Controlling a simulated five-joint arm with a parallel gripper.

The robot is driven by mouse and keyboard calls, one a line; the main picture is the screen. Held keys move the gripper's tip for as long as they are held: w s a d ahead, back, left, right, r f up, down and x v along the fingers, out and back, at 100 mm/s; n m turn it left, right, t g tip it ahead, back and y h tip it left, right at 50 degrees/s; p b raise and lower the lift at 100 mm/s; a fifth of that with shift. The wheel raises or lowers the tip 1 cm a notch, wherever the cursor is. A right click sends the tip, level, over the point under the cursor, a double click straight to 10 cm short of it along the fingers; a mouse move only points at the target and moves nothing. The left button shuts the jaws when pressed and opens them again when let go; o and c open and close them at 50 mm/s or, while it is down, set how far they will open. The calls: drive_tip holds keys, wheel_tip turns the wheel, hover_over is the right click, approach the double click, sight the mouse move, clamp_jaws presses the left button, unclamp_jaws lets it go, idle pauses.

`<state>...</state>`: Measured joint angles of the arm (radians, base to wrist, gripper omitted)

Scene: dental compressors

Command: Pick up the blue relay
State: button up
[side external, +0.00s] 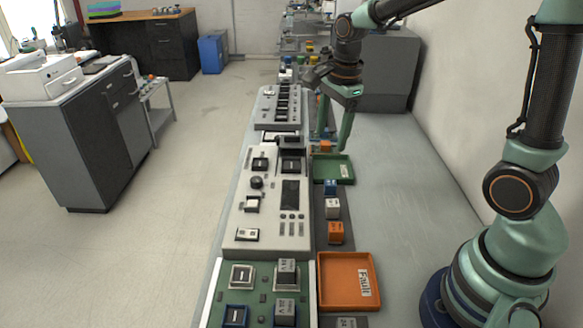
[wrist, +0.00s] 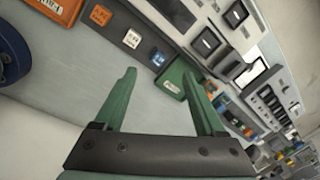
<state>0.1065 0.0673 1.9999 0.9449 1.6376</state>
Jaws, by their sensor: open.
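A small blue relay (side external: 331,187) with a label sits on the dark strip beside the console, just on the near side of a green tray (side external: 347,181). In the wrist view the blue relay (wrist: 157,59) lies between the white relay and the green tray (wrist: 170,90). My gripper (side external: 331,138) is open and empty above the strip, beyond the green tray from the side camera and apart from the blue relay. In the wrist view my gripper (wrist: 160,73) shows two green fingers spread wide, with the blue relay beyond the gap between their tips.
A white relay (side external: 332,208) and an orange relay (side external: 336,232) stand in line with the blue one. An orange tray (side external: 348,301) labelled Fault lies nearer the camera. Another orange relay (side external: 325,146) is by my fingers. The console (side external: 268,205) borders the strip; grey tabletop (side external: 395,190) opposite is clear.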

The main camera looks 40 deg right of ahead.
sight(326, 182)
drive_tip(key=f+m, duration=0.2)
drive_tip(key=f, duration=0.2)
drive_tip(key=w+d+f+m+g, duration=0.1)
drive_tip(key=f+m, duration=0.1)
drive_tip(key=f, duration=0.2)
drive_tip(key=w+d+f+m, duration=0.1)
drive_tip(key=f+m, duration=0.2)
drive_tip(key=f, duration=0.1)
drive_tip(key=shift+w+f, duration=0.1)
drive_tip(key=shift+w, duration=0.15)
drive_tip(key=shift+d+f, duration=0.15)
drive_tip(key=shift+f, duration=1.2)
drive_tip(key=shift+d+f, duration=0.1)
drive_tip(key=shift+f, duration=1.25)
clamp_jaws()
